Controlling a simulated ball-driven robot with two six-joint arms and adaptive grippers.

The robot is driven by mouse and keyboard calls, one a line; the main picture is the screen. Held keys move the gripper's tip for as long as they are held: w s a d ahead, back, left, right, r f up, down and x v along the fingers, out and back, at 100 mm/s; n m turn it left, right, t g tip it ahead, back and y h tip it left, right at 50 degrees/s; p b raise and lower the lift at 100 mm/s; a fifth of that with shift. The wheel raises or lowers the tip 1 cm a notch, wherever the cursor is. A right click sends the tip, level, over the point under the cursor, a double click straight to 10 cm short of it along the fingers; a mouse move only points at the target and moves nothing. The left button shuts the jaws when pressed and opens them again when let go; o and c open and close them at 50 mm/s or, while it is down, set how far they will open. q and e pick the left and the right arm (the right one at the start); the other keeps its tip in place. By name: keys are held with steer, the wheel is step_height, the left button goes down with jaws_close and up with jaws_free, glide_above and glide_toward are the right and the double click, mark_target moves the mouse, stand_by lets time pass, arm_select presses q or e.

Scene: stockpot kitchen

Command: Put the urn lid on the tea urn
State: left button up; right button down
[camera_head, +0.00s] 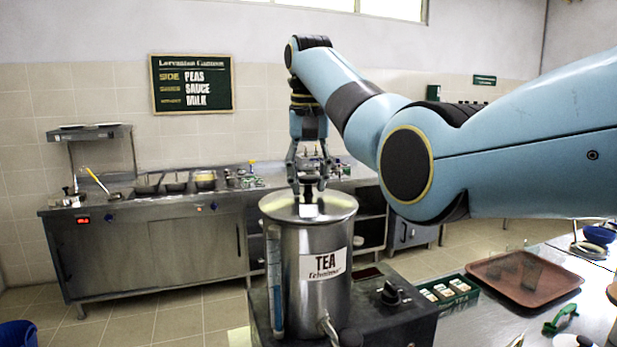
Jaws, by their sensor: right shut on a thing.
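The tea urn (318,285) is a tall steel cylinder with a white TEA label, standing upright on a dark base unit. The urn lid (277,207) is a round metal disc over the urn's top, about level and lined up with the rim. I cannot tell whether it rests fully on the rim or sits slightly above it. My right gripper (309,188) points down over the middle of the lid and is shut on its handle, which the fingers mostly hide. A small white patch shows on the lid just below the fingers. My left gripper is not in view.
A brown tray (524,279) with glasses lies on the steel counter at right. Beside it are a green box of packets (447,293) and a green-handled item (561,319). A steel serving counter (150,250) with pans stands behind at left.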

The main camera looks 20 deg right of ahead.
steer(key=c, duration=0.9)
jaws_free()
steer(key=shift+o, duration=0.2)
